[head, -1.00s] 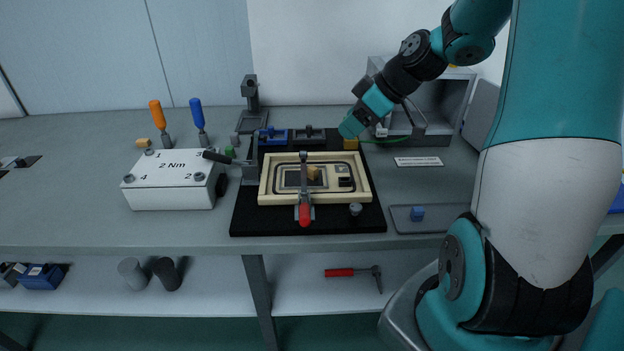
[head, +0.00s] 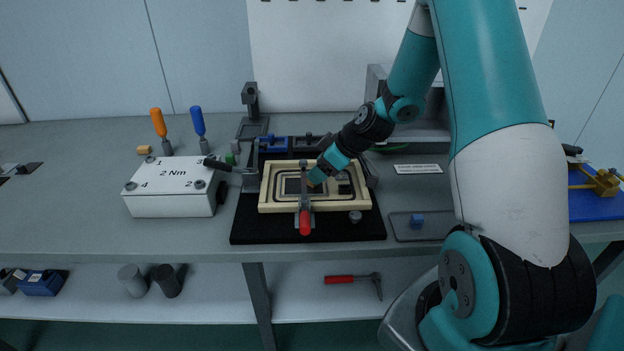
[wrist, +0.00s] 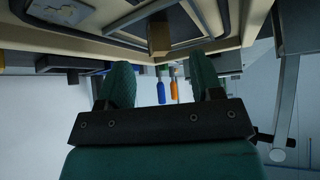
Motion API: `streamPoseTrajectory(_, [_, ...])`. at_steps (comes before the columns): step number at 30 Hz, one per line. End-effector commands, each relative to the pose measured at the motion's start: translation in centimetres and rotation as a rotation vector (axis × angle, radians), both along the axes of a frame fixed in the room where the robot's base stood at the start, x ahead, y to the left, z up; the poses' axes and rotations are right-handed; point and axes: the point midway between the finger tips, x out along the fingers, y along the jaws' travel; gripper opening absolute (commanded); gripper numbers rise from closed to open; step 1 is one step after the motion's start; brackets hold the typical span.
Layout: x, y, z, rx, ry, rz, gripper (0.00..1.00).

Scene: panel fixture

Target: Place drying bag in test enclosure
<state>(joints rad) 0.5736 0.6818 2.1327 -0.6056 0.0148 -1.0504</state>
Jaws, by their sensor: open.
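A beige rectangular frame with a dark inner groove (head: 269,195), which I take to be the test enclosure, lies on a black base. A small tan block (wrist: 158,36), possibly the drying bag, stands inside it at the inner wall. In the head view my gripper (head: 317,180) is low over the middle of the frame and mostly hides the block. In the wrist view my gripper (wrist: 160,80) is open and empty. The block is beyond the fingertips, in line with the gap; I cannot tell whether a finger touches it.
A red-handled clamp (head: 305,222) crosses the frame's front edge. A white box marked 2 Nm (head: 172,190) stands left, with orange (head: 158,119) and blue (head: 197,117) screwdrivers behind. A grey open box (head: 436,108) is partly hidden by my arm.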

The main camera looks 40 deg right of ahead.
Motion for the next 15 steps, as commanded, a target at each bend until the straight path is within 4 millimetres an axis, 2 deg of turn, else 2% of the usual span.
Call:
streamPoseTrajectory(3, [0.8, 0.5, -1.6, 0.002, 0.002, 0.003, 0.60])
streamPoseTrajectory(6, [1.3, 0.8, -2.3, 0.001, 0.001, 0.001, 0.60])
streamPoseTrajectory(14, [1.4, 0.8, -2.6, 0.000, 0.000, 0.000, 0.60])
streamPoseTrajectory(15, [1.4, 0.8, -2.6, 0.000, 0.000, 0.000, 0.51])
